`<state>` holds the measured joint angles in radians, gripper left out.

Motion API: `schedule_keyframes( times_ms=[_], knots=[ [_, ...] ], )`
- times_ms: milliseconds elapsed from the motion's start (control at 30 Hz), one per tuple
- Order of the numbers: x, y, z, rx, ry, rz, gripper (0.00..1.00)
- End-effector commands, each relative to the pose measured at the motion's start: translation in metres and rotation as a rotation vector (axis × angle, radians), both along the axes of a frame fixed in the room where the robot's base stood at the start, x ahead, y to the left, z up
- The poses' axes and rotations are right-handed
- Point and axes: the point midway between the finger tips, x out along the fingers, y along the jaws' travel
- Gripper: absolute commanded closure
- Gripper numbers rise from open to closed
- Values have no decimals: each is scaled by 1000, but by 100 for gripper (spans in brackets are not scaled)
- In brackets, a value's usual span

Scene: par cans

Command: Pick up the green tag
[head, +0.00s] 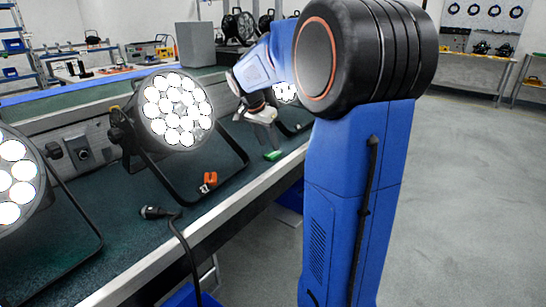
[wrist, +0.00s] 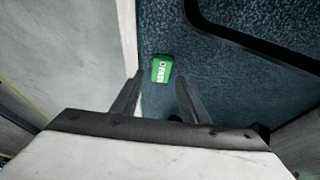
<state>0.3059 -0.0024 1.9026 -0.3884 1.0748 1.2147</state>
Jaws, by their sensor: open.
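The green tag (head: 273,155) lies flat on the dark green bench top, close to its front edge, in the head view. In the wrist view the green tag (wrist: 161,69) shows pale lettering and lies ahead of the fingertips, between their lines. My gripper (head: 268,140) is above the bench by the tag in the head view. The tag is clear of both fingers. The exact height of the fingertips over the bench cannot be told.
A par can (head: 176,110) stands on its black yoke left of the tag; another par can (head: 286,92) is partly behind my arm. A yoke bar (wrist: 250,45) runs right of the tag. An orange tag (head: 209,181) and a cable connector (head: 153,212) lie on the bench.

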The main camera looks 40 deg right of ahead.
Motion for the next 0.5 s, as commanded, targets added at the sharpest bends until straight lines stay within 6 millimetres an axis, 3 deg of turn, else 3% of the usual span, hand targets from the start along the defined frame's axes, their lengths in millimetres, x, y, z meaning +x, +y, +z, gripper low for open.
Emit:
schedule_keyframes(
  times_ms=[233,500],
  knots=[
    [2,-7,-13,0,1,-1,59],
    [7,-21,-44,0,1,0,59]
  ],
)
